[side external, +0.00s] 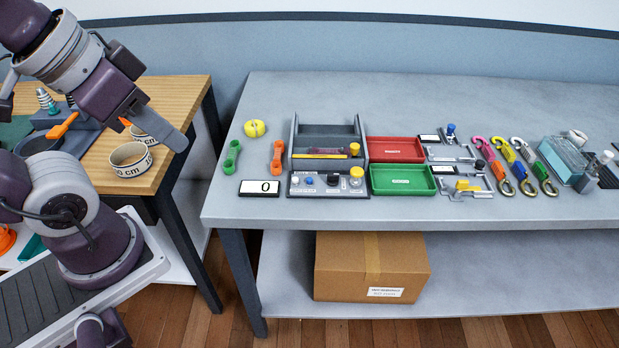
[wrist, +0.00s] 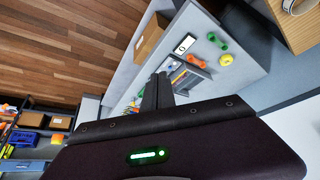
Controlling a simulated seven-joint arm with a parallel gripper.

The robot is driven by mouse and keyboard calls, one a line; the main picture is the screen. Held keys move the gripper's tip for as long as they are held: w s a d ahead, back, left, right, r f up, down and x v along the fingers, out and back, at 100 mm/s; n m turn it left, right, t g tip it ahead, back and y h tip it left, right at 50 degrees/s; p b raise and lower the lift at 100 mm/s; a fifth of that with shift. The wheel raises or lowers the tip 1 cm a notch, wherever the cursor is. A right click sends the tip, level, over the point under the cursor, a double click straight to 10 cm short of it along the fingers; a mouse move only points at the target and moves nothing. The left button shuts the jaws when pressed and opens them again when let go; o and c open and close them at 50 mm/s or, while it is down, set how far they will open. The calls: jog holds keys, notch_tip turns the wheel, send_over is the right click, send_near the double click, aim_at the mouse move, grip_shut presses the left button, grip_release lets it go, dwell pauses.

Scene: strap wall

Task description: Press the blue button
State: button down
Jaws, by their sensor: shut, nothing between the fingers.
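The small blue button (side external: 309,181) sits on a dark control panel (side external: 345,190) near the front edge of the grey table in the side view. A white knob (side external: 296,181), a black knob (side external: 333,179) and a large yellow button (side external: 356,175) share the panel. My gripper (side external: 181,143) is shut and empty, raised at the left above the wooden table, well away from the panel.
A display reading 0 (side external: 260,188) lies left of the panel. A grey open box (side external: 300,135) stands behind it, with red (side external: 420,149) and green (side external: 427,180) trays to the right. Green (side external: 232,158) and orange (side external: 277,157) handles and a yellow round object (side external: 255,128) lie at left.

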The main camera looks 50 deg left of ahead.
dwell(0.8)
jog(key=n+t+h, duration=0.2)
jog(key=h, duration=0.3)
send_over(309, 180)
notch_tip(309, 180, down, 15)
jog(key=shift+s+a+r, duration=0.1)
jog(key=shift+s+a, duration=0.15)
jog(key=shift+a, duration=0.1)
jog(key=shift+f, duration=4.5)
jog(key=shift+f, duration=0.1)
